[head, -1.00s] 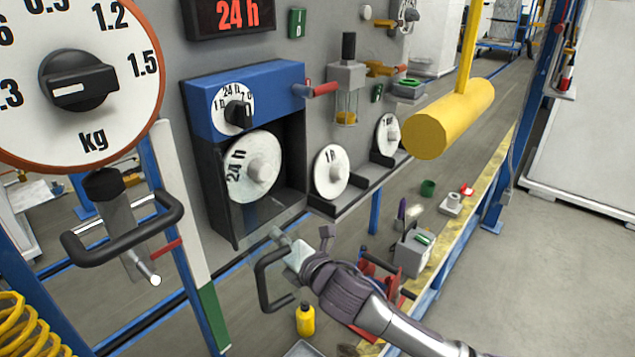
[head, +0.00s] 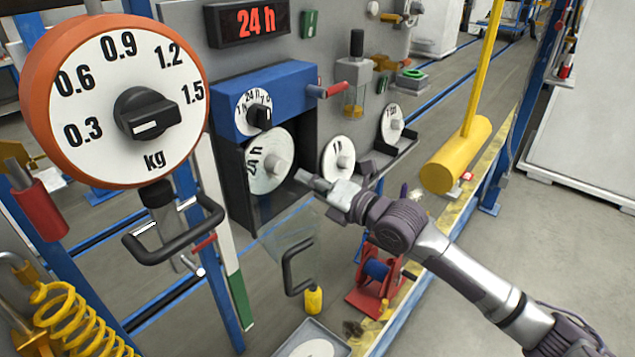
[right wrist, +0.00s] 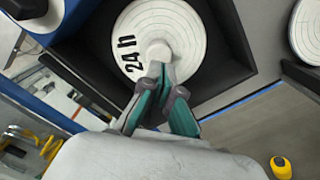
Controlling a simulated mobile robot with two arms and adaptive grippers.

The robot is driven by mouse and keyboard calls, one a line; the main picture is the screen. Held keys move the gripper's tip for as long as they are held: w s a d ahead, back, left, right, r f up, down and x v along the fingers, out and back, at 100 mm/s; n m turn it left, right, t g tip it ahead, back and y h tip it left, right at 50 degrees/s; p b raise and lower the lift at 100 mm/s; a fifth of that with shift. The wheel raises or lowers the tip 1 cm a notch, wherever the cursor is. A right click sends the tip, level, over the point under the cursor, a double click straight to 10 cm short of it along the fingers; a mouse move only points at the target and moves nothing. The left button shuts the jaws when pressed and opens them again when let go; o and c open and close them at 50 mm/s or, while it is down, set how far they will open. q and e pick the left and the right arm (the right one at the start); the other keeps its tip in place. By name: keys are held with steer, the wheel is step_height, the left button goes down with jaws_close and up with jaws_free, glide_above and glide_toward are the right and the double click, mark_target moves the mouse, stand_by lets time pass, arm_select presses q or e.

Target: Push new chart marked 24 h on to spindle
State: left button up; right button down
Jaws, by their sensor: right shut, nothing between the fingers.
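The white round chart marked 24 h (head: 262,175) stands upright inside the dark recorder box (head: 235,190) under a blue top. A pale hub, apparently on the spindle, shows at its middle; how far the chart sits on the spindle cannot be told. It also shows in the right wrist view, the chart (right wrist: 190,35) facing me. My right gripper (head: 303,178) is shut and empty, just right of and below the hub in the head view. In the right wrist view its fingertips (right wrist: 160,72) overlap the hub's lower edge; contact cannot be told. My left gripper is not in view.
A clear door with a black handle (head: 290,272) hangs open below the box. More charts (head: 338,158) stand on a rack to the right. A large kg dial (head: 110,100) is at left. A red reel (head: 372,280) stands below.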

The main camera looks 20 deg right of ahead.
mark_target(282, 168)
steer(key=shift+x, duration=2.05)
steer(key=shift+w+a+b, duration=0.3)
steer(key=shift+b, duration=0.1)
